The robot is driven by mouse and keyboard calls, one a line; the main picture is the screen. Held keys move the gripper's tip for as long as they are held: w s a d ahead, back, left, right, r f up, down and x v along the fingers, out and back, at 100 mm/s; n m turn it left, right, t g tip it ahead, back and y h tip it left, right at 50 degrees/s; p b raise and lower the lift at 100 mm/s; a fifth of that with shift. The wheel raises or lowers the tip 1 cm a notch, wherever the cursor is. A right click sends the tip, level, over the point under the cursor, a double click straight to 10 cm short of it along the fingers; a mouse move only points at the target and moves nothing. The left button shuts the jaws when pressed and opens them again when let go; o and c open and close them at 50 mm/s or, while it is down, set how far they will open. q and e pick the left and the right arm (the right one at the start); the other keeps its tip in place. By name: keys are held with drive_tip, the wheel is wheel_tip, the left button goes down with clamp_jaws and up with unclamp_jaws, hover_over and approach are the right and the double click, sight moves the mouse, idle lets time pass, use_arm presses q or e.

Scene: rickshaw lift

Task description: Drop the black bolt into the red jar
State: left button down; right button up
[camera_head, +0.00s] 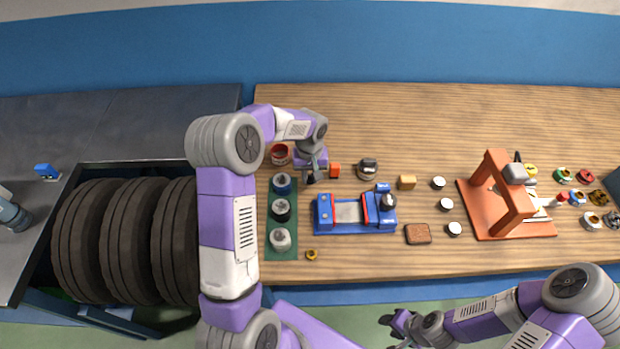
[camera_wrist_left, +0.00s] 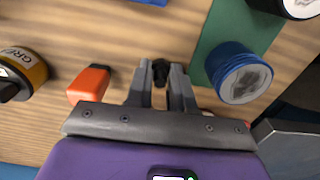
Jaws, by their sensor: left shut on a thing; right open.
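The red jar (camera_head: 279,154) stands at the back end of the green strip, beside my left forearm. My left gripper (camera_head: 312,178) is to its right and a little nearer the front. It is shut on the black bolt (camera_wrist_left: 160,72), which shows between the fingertips in the left wrist view. The bolt looks small and dark in the head view; its height above the table is hard to tell. The red jar is not clearly visible in the left wrist view. My right gripper (camera_head: 392,326) is open and empty, in front of the table's front edge.
Blue (camera_head: 283,184), black (camera_head: 281,210) and white (camera_head: 280,240) jars stand on the green strip (camera_head: 291,255). An orange block (camera_head: 334,170) lies right of my left gripper. A blue vise-like fixture (camera_head: 350,228) and an orange press (camera_head: 510,200) stand further right. The back of the table is clear.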

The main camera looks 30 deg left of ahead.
sight(310, 175)
use_arm(q)
wheel_tip(310, 175, up, 9)
drive_tip(key=shift+f+p, duration=0.2)
drive_tip(key=shift+p, duration=0.5)
drive_tip(key=w+a+r+p, duration=0.2)
drive_tip(key=a+r+p, duration=0.1)
drive_tip(key=a+p, duration=0.45)
drive_tip(key=w+a+r+p, duration=0.2)
drive_tip(key=a+r+p, duration=0.1)
drive_tip(key=a+p, duration=0.4)
wheel_tip(310, 175, down, 6)
drive_tip(key=b, duration=0.5)
drive_tip(key=shift+a+f, duration=0.25)
drive_tip(key=shift+a, duration=0.05)
